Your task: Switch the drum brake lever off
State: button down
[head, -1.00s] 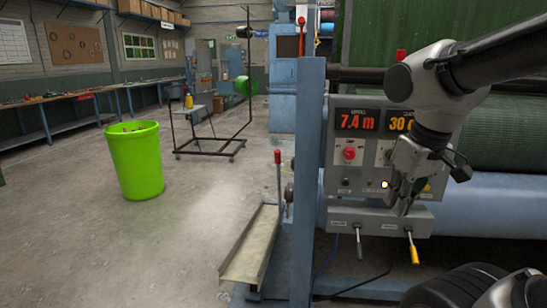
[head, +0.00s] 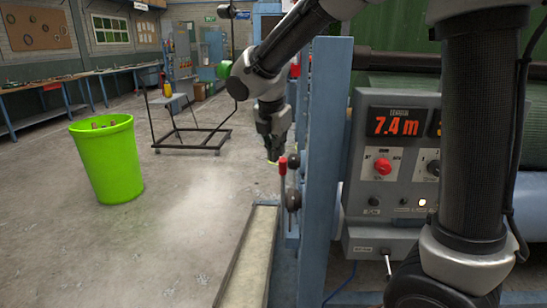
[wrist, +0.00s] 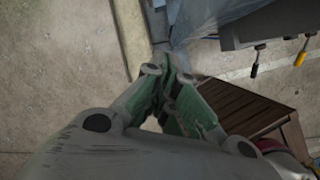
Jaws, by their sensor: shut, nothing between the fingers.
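A lever with a red knob (head: 283,166) stands upright beside the blue post, above a long metal channel. My gripper (head: 273,157) points down just behind and above this knob in the head view, and a gap between them cannot be judged. Its fingers (wrist: 172,62) are shut and empty in the wrist view. No readable label shows which one is the drum brake lever.
The blue post (head: 326,150) stands between the red-knobbed lever and the control panel (head: 363,190), which reads 7.4 m. The metal channel (head: 247,255) runs along the floor. A green bin (head: 107,160) stands at left, with open floor between.

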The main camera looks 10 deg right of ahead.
aim_at(280, 163)
jog(key=shift+w+a+r+n, duration=0.1)
jog(key=shift+w+r+n, duration=0.2)
jog(key=shift+n, duration=0.8)
jog(key=shift+w+a+r+n, duration=0.1)
jog(key=shift+w+n, duration=0.25)
jog(key=shift+n, duration=0.75)
jog(key=shift+f, duration=0.15)
jog(key=shift+w+d+f, duration=0.6)
jog(key=shift+w+f, duration=0.5)
jog(key=shift+f, duration=0.35)
jog(key=shift+w+d+f, duration=0.6)
jog(key=shift+w+f, duration=0.5)
jog(key=shift+f, duration=0.35)
jog(key=shift+w+d+f, duration=0.6)
jog(key=shift+w+f, duration=0.5)
jog(key=shift+f, duration=0.35)
